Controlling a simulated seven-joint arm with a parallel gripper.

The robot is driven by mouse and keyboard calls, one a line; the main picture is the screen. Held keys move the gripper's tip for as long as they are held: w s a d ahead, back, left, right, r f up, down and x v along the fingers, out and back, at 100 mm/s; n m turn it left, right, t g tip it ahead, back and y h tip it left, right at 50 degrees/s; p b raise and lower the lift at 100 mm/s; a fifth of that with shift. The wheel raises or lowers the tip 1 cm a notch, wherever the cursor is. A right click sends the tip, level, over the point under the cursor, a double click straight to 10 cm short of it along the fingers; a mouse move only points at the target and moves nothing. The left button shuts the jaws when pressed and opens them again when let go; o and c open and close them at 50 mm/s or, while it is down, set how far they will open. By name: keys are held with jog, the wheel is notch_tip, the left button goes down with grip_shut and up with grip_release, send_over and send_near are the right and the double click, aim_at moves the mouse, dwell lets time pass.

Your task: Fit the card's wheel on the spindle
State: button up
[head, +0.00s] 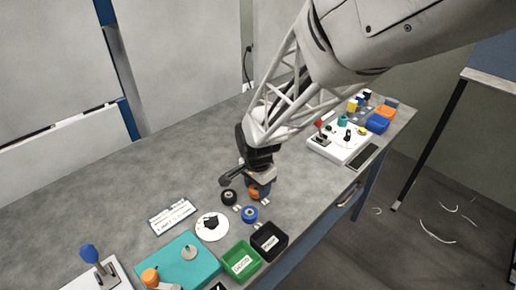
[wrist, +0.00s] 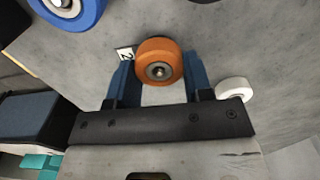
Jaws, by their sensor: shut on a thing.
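My gripper (wrist: 158,70) is shut on an orange wheel (wrist: 159,62), with one blue finger on each side of it; the wheel's metal hub faces the camera. In the head view the orange wheel (head: 254,194) shows under my gripper (head: 259,186), low over or at the table. A blue wheel (head: 250,214) and a black wheel (head: 229,197) lie close by. A white wheel (wrist: 233,89) shows right of the fingers in the wrist view. The card (head: 173,215) lies to the left; its print is too small to read. A grey round piece, perhaps the spindle (head: 190,252), stands on a teal base (head: 165,262).
A white disc (head: 212,233) with a black shape lies between card and bins. A green bin (head: 240,262) and a black bin (head: 269,241) stand at the front edge. A blue-knobbed lever (head: 89,254) is at lower left. The table's left and back are clear.

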jog(key=shift+r, duration=0.65)
dwell(0.3)
jog(key=shift+r, duration=1.6)
jog(key=shift+a, duration=0.1)
jog(key=s+a+r+n, duration=0.3)
jog(key=s+a, duration=0.4)
jog(key=s, duration=0.3)
jog(key=s+a+r+n, duration=0.3)
jog(key=s+a+r, duration=0.3)
jog(key=s+a, duration=0.2)
jog(key=shift+s+a+r, duration=0.2)
jog(key=shift+s, duration=0.95)
jog(key=shift+f, duration=0.3)
jog(key=shift+f, duration=3.15)
jog(key=shift+f, duration=1.5)
